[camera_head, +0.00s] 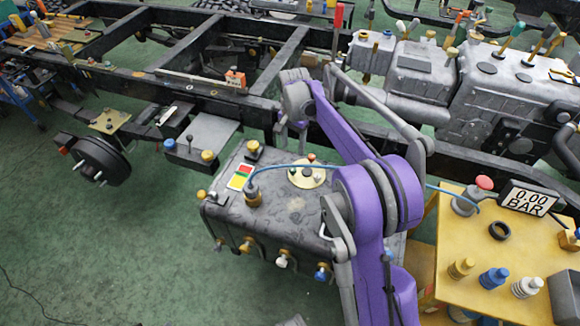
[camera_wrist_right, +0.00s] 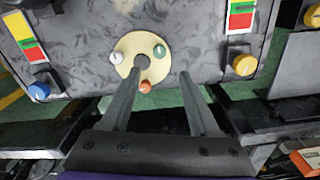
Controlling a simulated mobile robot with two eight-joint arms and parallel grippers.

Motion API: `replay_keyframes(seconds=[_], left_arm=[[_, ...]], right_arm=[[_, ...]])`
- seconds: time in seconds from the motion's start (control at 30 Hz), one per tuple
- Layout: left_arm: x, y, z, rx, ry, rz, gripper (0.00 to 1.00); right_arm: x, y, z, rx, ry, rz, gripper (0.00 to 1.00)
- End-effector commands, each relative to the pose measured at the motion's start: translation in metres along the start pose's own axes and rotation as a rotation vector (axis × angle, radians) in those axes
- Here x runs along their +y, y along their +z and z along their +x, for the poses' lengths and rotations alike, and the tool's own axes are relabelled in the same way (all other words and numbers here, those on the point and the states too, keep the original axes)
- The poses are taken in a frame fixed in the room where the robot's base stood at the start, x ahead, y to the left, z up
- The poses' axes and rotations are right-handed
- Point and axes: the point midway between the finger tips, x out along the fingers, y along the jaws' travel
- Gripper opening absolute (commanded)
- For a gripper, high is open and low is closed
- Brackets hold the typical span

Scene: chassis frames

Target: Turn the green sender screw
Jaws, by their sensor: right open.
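The sender is a round cream plate (camera_wrist_right: 130,71) on top of a grey tank (camera_wrist_right: 80,45). In the right wrist view it carries a green screw (camera_wrist_right: 159,51), a white screw (camera_wrist_right: 116,57) and an orange-red screw (camera_wrist_right: 145,87) around a dark centre. My right gripper (camera_wrist_right: 161,76) is open and empty, its fingers pointing toward the plate. The left finger overlaps the plate; the right finger lies beyond its edge. The green screw shows ahead of the gap, apart from both fingers. In the head view the plate (camera_head: 301,176) is partly beside my purple right arm. My left gripper is not in view.
A blue hose arches from a brass fitting (camera_head: 253,194) on the tank behind my arm. The dark chassis rail (camera_head: 190,88) runs behind the tank. A yellow table (camera_head: 450,240) with a gauge (camera_head: 530,198) and several caps stands right. Green floor is clear at front left.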

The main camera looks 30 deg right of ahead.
Motion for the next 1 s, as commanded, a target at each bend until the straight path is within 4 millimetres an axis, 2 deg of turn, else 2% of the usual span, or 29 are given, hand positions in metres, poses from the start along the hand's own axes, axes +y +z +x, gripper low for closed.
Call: replay_keyframes(seconds=[0.17, 0.4, 0.53, 0.73, 1.0], left_arm=[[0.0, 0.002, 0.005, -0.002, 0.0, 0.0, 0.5], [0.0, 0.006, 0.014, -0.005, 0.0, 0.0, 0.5], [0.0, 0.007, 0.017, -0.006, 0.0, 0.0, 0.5], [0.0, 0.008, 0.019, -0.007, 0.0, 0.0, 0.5], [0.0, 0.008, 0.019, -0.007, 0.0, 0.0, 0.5]], right_arm=[[0.0, 0.0, 0.023, 0.0, 0.0, 0.0, 0.62], [0.0, 0.0, 0.07, 0.0, 0.0, -0.002, 0.62], [0.0, 0.0, 0.089, 0.0, 0.0, -0.002, 0.62], [0.0, 0.0, 0.103, 0.0, 0.0, -0.002, 0.62], [0.0, 0.001, 0.104, 0.001, -0.001, -0.003, 0.62]])
